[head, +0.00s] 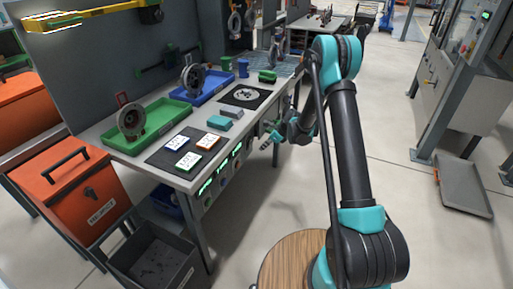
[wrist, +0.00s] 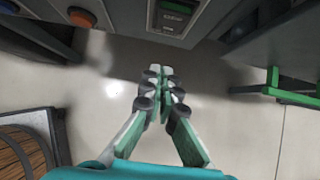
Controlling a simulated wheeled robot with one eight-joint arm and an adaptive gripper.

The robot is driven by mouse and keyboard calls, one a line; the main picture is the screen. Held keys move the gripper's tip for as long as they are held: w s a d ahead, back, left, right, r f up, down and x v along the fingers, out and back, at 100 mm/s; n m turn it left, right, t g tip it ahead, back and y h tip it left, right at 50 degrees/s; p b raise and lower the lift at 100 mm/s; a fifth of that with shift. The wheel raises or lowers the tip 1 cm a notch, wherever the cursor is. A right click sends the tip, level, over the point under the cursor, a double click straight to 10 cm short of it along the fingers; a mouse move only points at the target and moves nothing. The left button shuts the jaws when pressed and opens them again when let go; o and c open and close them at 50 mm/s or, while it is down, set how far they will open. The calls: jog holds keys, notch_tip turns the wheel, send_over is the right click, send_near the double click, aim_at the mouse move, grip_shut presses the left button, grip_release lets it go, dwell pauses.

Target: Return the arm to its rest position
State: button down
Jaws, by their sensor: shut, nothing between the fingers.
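My gripper (wrist: 160,80) is shut and empty in the wrist view, its two fingers together over bare grey floor. In the head view my gripper (head: 268,136) is small, at the front edge of the workbench (head: 188,180), beside its lit front panel and apart from the things on top. My arm reaches up from the lower right, bends at a high elbow and comes down to the bench front. The rest position is not marked in either view.
On the bench are a green tray (head: 160,142), a blue tray (head: 208,92) and a dark mat (head: 168,158) with white cards. An orange bin (head: 88,195) and a grey crate (head: 150,262) stand at left. A machine cabinet (head: 455,85) stands at right.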

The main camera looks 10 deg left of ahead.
jog(key=s+d+r, duration=0.2)
jog(key=d+r, duration=0.3)
jog(key=d, duration=0.1)
jog(key=shift+s+d, duration=0.2)
jog(key=shift+d, duration=0.1)
